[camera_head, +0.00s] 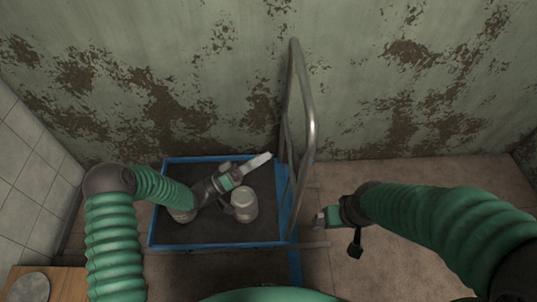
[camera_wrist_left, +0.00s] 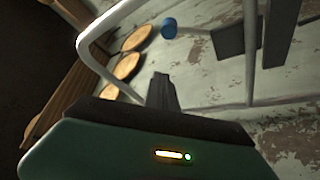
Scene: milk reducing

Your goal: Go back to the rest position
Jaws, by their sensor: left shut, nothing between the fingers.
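My left gripper (camera_head: 257,163) reaches over the blue-rimmed cart from the left, its pale fingers pointing up and right toward the cart's handle. The fingers are shut and empty. In the left wrist view the closed dark fingers (camera_wrist_left: 163,92) stick up beyond the green gripper body. My right gripper (camera_head: 322,218) is at the right of the cart, pointing left; its fingers are small and partly hidden, so I cannot tell if they are open. A metal milk can (camera_head: 243,205) stands on the cart just below my left gripper.
The cart (camera_head: 215,246) has an upright metal handle (camera_head: 306,110) between my two grippers. A wooden surface (camera_head: 62,283) with a round grey lid-like top (camera_head: 30,288) is at the lower left. A peeling wall (camera_head: 170,60) stands behind. The floor (camera_head: 420,167) at the right is clear.

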